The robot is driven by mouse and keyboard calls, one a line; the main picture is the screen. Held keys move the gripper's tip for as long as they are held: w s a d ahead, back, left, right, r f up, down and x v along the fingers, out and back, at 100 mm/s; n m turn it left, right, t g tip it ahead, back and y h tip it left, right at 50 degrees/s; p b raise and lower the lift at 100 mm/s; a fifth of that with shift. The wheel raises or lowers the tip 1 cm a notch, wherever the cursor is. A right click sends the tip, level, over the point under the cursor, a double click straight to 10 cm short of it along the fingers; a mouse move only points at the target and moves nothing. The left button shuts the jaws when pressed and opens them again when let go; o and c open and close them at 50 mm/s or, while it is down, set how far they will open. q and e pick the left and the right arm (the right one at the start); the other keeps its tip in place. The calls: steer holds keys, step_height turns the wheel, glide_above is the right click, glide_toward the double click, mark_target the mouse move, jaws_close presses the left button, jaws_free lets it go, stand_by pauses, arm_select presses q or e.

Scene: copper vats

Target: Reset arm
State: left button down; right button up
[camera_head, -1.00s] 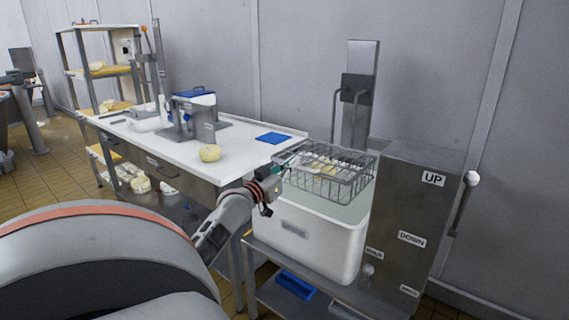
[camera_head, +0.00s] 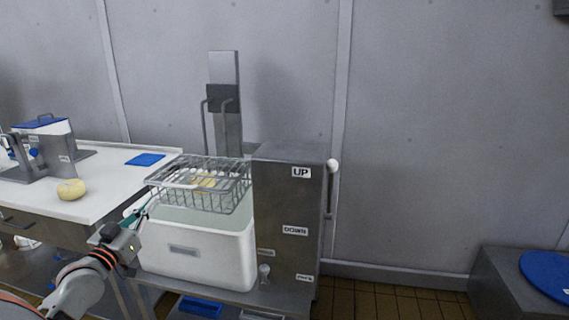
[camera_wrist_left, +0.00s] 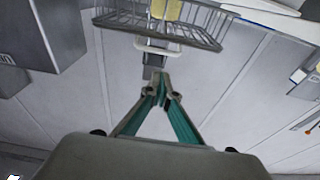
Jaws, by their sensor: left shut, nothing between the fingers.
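My left arm comes in from the lower left in the head view. My left gripper (camera_head: 148,208) is shut and empty, with its teal fingers together at the tips. It shows in front of the left end of the white tub (camera_head: 195,255), just below the left corner of the wire basket (camera_head: 240,192). The left wrist view also shows the shut fingers (camera_wrist_left: 160,88), with the basket (camera_wrist_left: 200,28) beyond them. A pale yellow cheese (camera_head: 204,181) lies in the basket, above the tub. My right gripper is not in view.
A steel control box (camera_head: 290,220) with UP and DOWN labels stands right of the tub. A white-topped table (camera_head: 110,180) at left holds a round cheese (camera_head: 71,189) and a blue mat (camera_head: 145,160). A blue lid (camera_head: 548,274) lies at far right.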

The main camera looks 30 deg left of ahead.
arm_select(q)
steer(key=shift+f, duration=0.1)
steer(key=s+d+f+m+g+h+p, duration=0.2)
steer(key=d+f+h, duration=0.1)
steer(key=d+f, duration=0.8)
steer(key=s+d+f+m+g+h+p, duration=0.1)
steer(key=s+d+f+m+g+h, duration=0.15)
steer(key=d+f, duration=0.9)
steer(key=s+d+f+m+g+h+p, duration=0.1)
steer(key=s+d+f, duration=0.2)
steer(key=d, duration=0.5)
steer(key=s+d+f+m+g+h, duration=0.1)
steer(key=s+d+f, duration=0.2)
steer(key=d, duration=0.5)
steer(key=s+d+f+m+g+h+p, duration=0.1)
steer(key=s+d+f, duration=0.3)
steer(key=d, duration=0.4)
steer(key=shift+s+d+g+p, duration=0.35)
steer(key=shift+s+g, duration=0.2)
steer(key=shift+s, duration=0.25)
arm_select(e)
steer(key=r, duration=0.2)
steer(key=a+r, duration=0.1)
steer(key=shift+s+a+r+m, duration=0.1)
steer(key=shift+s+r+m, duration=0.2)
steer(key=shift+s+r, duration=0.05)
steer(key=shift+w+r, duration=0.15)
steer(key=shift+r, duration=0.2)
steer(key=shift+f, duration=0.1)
